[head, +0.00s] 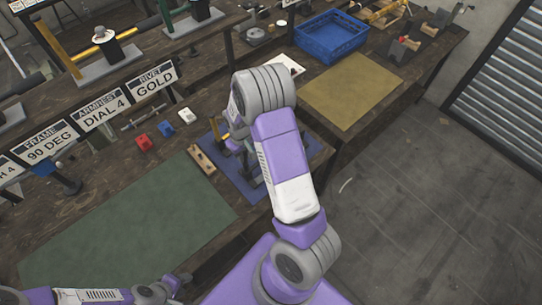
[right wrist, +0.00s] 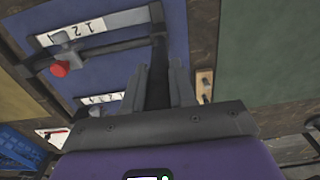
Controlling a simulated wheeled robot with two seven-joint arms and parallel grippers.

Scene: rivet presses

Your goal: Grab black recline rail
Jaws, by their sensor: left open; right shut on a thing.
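A black rail (right wrist: 158,52) shows in the right wrist view, running up from between my right gripper's fingers. My right gripper (right wrist: 160,84) is shut on it over a blue mat (right wrist: 110,15). In the head view the right gripper is mostly hidden by my own forearm, above the blue mat (head: 247,183). I cannot tell whether the rail touches the mat. My left gripper (head: 181,283) is low at the bottom left of the head view, off the front of the green mat (head: 125,220); its fingers are small there and it is open.
A dark bar with a red knob (right wrist: 60,68) lies beside the rail. A wooden block (head: 201,159), a red block (head: 143,142) and a white block (head: 186,116) are on the bench. A blue crate (head: 330,37) stands behind a tan mat (head: 352,92). Signs line the back.

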